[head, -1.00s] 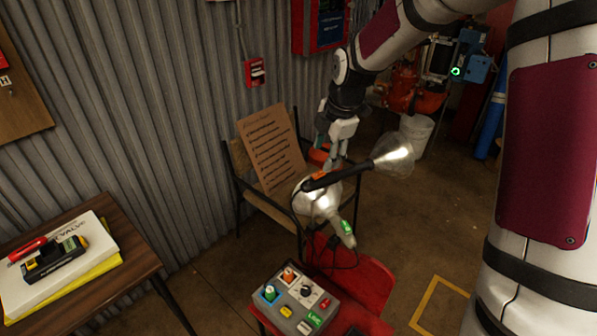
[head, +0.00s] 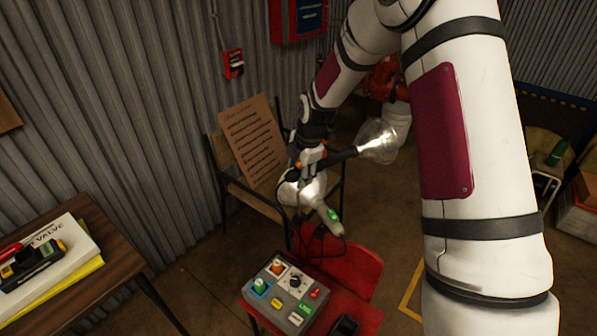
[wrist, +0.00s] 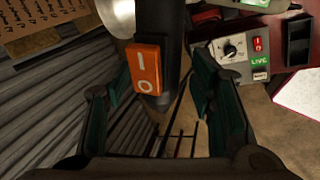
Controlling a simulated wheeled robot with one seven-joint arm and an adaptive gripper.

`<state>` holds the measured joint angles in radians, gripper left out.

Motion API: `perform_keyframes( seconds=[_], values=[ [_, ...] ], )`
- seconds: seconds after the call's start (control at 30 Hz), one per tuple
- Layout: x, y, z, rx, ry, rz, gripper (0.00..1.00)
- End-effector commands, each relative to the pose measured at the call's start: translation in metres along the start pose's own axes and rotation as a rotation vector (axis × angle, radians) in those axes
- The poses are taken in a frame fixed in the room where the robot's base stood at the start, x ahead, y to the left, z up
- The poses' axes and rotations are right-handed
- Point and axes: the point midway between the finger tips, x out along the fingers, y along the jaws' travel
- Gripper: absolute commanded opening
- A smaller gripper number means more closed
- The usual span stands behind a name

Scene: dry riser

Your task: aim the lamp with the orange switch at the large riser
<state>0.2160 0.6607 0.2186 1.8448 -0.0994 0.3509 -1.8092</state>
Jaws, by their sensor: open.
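My gripper (head: 312,165) is at the switch end of this handle. In the wrist view my open gripper (wrist: 160,108) has one dark green finger on each side of the handle, with gaps showing. A second lamp with a green switch (head: 333,215) and a pale metallic head (head: 297,190) is just below. Red pipework (head: 385,80) is partly hidden behind my arm; I cannot tell which riser it is.
A grey control box (head: 285,297) with a dial and coloured labels sits on a red chair (head: 350,262). A chair with a cardboard notice (head: 252,140) stands by the corrugated wall (head: 130,110). A wooden table (head: 115,262) is at left. Floor between table and chair is clear.

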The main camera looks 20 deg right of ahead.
Motion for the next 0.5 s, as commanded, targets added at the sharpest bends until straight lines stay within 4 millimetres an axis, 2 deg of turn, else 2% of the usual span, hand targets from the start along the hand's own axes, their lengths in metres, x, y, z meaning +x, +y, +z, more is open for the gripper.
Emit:
perform_keyframes(
  seconds=[0.33,0.5],
  values=[
    [0.0034,0.0004,0.0,0.0,-0.001,0.001,0.5],
    [0.0033,0.0003,0.0001,0.0,0.0,0.001,0.12]
  ],
)
